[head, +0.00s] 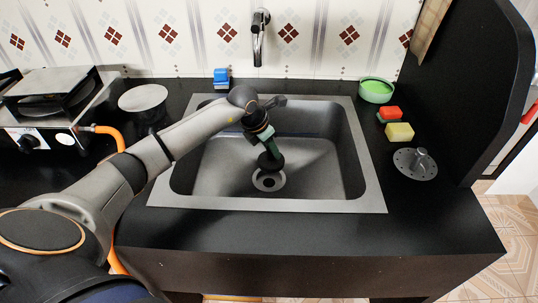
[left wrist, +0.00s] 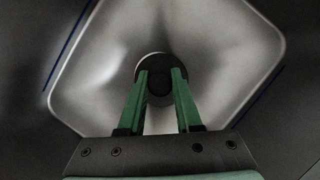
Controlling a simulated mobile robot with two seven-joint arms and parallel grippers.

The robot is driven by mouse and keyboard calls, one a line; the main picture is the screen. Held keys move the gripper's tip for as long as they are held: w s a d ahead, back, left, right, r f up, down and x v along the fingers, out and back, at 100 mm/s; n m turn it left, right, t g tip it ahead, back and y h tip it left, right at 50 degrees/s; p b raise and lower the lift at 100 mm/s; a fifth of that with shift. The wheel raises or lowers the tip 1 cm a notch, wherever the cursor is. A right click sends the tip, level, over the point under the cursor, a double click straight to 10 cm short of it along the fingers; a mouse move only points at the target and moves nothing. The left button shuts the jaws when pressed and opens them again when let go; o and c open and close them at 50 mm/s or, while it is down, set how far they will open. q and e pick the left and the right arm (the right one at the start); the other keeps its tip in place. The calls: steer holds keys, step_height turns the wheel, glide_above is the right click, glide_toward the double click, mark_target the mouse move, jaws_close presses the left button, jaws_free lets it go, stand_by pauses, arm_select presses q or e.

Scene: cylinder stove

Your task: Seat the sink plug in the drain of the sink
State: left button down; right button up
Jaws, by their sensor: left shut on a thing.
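The dark sink plug (head: 271,162) is held by my left gripper (head: 268,148), low inside the steel sink (head: 370,180). The drain (head: 268,180), a pale ring with a dark centre, shows just below and in front of the plug in the head view. The plug appears apart from the drain, though the exact gap is hard to tell. In the left wrist view, the green fingers (left wrist: 160,85) are shut on the plug (left wrist: 155,68), which covers most of the drain behind it. My right gripper is not in view.
The faucet (head: 259,38) hangs from the tiled wall behind the sink. On the right counter are a green bowl (head: 376,91), red sponge (head: 390,113), yellow sponge (head: 399,132) and round perforated metal piece (head: 415,164). A blue object (head: 221,78) stands behind the sink. The stove (head: 50,110) is left.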

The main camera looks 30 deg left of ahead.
mark_target(267, 159)
arm_select(q)
steer(key=shift+w+a+f+n, duration=0.1)
steer(key=shift+a+f+n, duration=0.2)
steer(key=shift+a+n, duration=0.1)
steer(key=shift+f+b, duration=0.75)
steer(key=shift+f, duration=0.15)
step_height(267, 159, down, 2)
steer(key=shift+f+b, duration=0.25)
steer(key=shift+b, duration=0.65)
steer(key=shift+f, duration=0.35)
steer(key=shift+f+b, duration=0.35)
steer(key=shift+b, duration=0.15)
